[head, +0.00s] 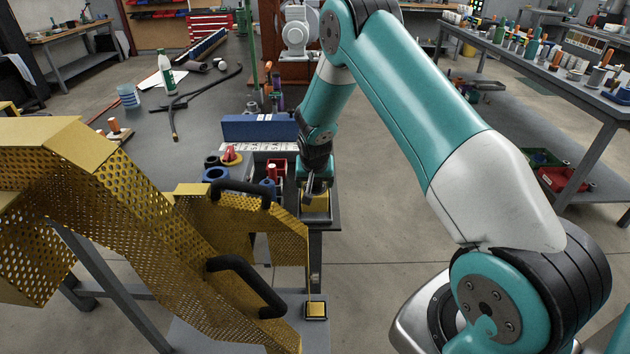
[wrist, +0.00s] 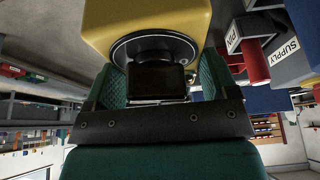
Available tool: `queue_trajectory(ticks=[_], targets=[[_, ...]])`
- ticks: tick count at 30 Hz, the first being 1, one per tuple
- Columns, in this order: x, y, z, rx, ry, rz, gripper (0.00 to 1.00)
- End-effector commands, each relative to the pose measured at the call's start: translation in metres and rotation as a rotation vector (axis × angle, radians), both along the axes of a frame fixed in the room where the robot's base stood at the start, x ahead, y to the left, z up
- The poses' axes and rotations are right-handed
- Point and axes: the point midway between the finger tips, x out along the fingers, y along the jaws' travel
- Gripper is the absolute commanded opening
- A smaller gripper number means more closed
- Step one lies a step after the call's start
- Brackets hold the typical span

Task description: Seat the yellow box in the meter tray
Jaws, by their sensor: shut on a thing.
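The yellow box (head: 316,203) is at my gripper (head: 316,180), low over the end of the dark bench in the head view. In the wrist view the yellow box (wrist: 145,20) fills the top, with a dark round part on its near face. My gripper (wrist: 157,82) is shut on it, with a green pad on each side of a dark block. A grey surface with a raised edge (head: 334,222) shows around the box in the head view; it may be the meter tray. The arm and gripper hide part of it, and I cannot tell whether the box touches it.
Yellow perforated guards (head: 130,210) with black handles (head: 245,280) stand close to the left. A blue block (head: 258,128), red and blue pieces and a labelled strip crowd the bench left of my gripper. The floor (head: 385,200) to the right is clear.

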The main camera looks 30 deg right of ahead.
Motion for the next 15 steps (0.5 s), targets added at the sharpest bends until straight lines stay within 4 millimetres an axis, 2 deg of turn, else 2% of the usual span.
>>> queue_trajectory(ticks=[8,15], targets=[[0.0006,-0.0002,0.0000,0.000,-0.002,0.000,0.39],[0.0006,-0.0002,-0.0082,0.000,-0.002,0.000,0.39]])
